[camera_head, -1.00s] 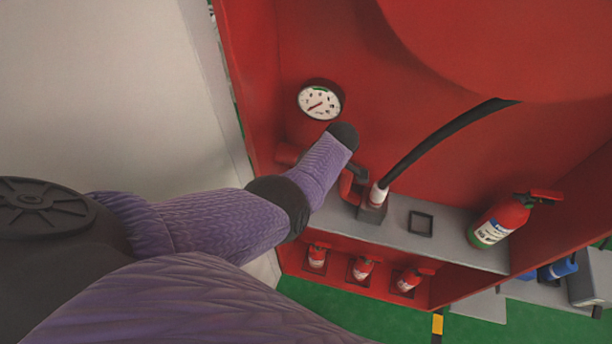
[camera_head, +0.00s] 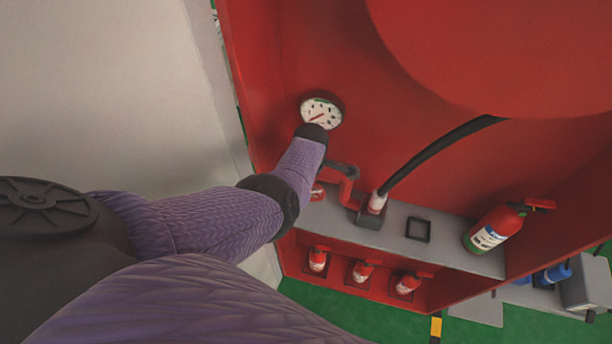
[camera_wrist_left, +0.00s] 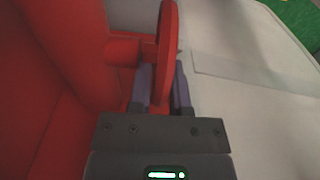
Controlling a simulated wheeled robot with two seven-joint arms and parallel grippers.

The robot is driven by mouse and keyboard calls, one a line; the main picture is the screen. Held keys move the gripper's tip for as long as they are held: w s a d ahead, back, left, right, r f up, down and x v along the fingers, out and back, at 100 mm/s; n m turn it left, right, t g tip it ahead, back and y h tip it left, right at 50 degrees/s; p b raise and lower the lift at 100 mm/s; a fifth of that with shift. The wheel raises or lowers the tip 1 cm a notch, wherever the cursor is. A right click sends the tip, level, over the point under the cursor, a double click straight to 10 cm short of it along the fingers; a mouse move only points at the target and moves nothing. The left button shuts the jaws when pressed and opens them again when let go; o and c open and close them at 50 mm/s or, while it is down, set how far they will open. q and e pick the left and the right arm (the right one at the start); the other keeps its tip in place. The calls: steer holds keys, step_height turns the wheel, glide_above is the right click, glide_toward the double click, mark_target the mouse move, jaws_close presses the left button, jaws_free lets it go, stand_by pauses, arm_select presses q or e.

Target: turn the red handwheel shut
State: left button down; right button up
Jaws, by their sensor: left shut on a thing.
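The red handwheel (camera_wrist_left: 168,45) shows nearly edge-on in the left wrist view, on a short red stem that comes from the red wall at the left. My left gripper (camera_wrist_left: 162,78) is shut on its rim, one finger on each side. In the head view my purple left arm reaches into the red cabinet below the pressure gauge (camera_head: 321,111). There the arm hides the gripper and most or all of the wheel. My right gripper is in neither view.
A red pipe (camera_head: 346,190) and a black hose (camera_head: 435,150) stand right of my arm. A grey shelf (camera_head: 455,245) holds a fire extinguisher (camera_head: 492,230); several small ones stand below. A pale panel (camera_head: 110,90) is at the left.

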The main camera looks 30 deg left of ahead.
arm_select(q)
steer(key=shift+a+h, duration=0.15)
steer(key=shift+h, duration=0.55)
steer(key=shift+a+f+t+h, duration=0.15)
steer(key=shift+t+h, duration=0.25)
steer(key=shift+h, duration=0.6)
steer(key=c, duration=0.6)
jaws_free()
steer(key=shift+o, duration=0.2)
